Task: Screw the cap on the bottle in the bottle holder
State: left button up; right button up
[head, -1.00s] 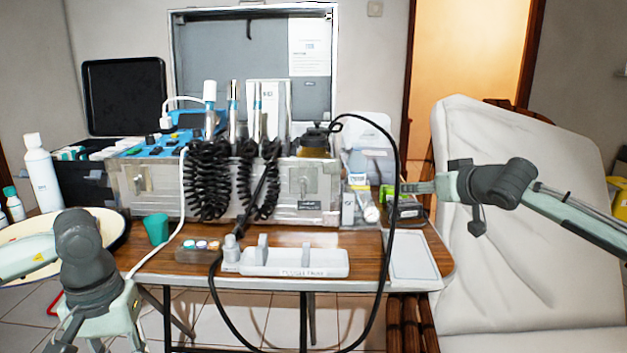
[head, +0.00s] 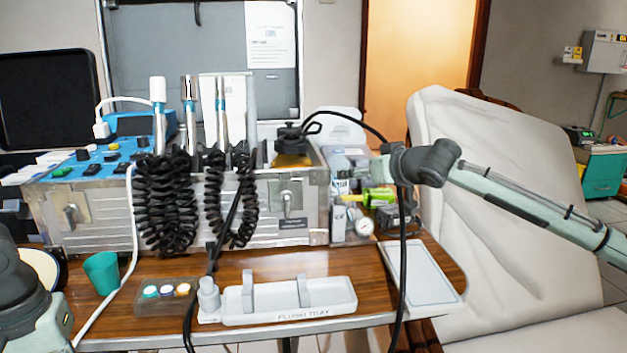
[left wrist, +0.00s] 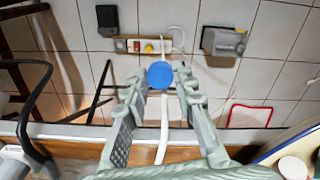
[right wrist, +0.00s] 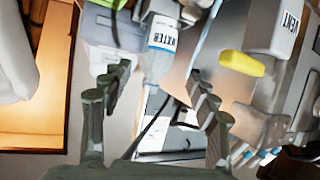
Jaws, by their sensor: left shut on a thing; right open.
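A round blue cap (left wrist: 159,75) is held between the fingertips of my left gripper (left wrist: 160,85) in the left wrist view, over the floor beyond the table edge. In the head view only part of my left arm shows at the lower left. A clear bottle with a WATER label (right wrist: 161,36) shows in the right wrist view; it also appears small beside the metal case in the head view (head: 340,168). My right gripper (right wrist: 155,83) is open, its fingers apart on either side of the bottle's lower picture end. I cannot tell whether they touch it.
The metal case (head: 110,215) with black coiled hoses stands at the back of the wooden table (head: 235,265). A flush tray (head: 290,305), a green cup (head: 102,272) and a white tray (head: 420,275) stand in front. A black cable hangs near my right wrist.

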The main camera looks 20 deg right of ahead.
pick_arm(q)
jog(key=shift+r, duration=0.1)
pick_arm(e)
jog(key=x, duration=0.7)
jog(key=shift+f, duration=0.1)
jog(key=x, duration=0.5)
jog(key=shift+d+f, duration=0.1)
jog(key=shift+f, duration=0.15)
jog(key=c, duration=1.1)
jog(key=shift+r, duration=0.15)
